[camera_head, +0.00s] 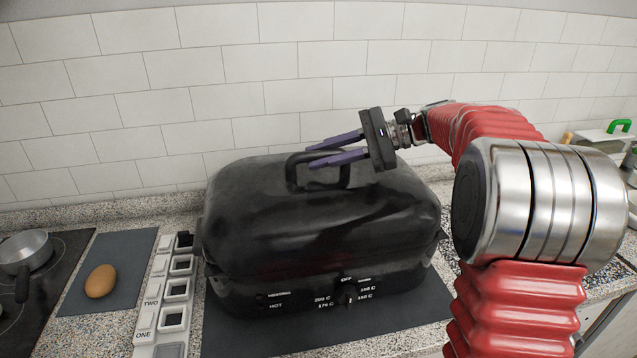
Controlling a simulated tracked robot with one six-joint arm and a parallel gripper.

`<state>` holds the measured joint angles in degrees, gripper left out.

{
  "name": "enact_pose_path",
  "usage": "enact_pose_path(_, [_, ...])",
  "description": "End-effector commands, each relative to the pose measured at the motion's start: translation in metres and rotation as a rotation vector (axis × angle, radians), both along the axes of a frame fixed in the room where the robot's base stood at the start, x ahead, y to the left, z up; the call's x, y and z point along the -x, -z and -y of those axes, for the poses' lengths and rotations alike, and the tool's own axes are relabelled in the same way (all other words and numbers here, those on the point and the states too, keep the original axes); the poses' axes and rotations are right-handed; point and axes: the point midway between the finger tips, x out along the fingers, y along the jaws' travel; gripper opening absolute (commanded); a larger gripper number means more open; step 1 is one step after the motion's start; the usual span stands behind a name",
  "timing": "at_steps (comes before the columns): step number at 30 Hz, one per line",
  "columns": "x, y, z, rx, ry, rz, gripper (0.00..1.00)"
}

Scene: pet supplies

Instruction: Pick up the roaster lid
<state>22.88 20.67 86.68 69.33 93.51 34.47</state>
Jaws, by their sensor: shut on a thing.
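The black roaster stands on a dark mat in the middle of the counter. Its domed lid (330,215) rests on the roaster base (320,295), with no clear gap between them. The lid's black handle (293,172) sticks up at the top. My gripper (322,154) reaches in from the right with its purple fingers at the handle. It is shut on the handle. The fingers partly cover the handle, so the exact contact is hidden.
A brown egg (100,281) lies on a dark mat at left. A small pot (25,252) sits on the stove beside it. A row of labelled white holders (165,300) stands close to the roaster's left side. A tiled wall (290,70) is close behind.

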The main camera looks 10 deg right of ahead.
Motion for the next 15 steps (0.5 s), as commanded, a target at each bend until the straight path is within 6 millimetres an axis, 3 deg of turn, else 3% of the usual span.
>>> enact_pose_path(8, [0.0,-0.002,0.0,-0.001,-0.001,0.001,0.0])
enact_pose_path(15, [0.0,-0.021,0.0,0.0,-0.001,0.004,0.0])
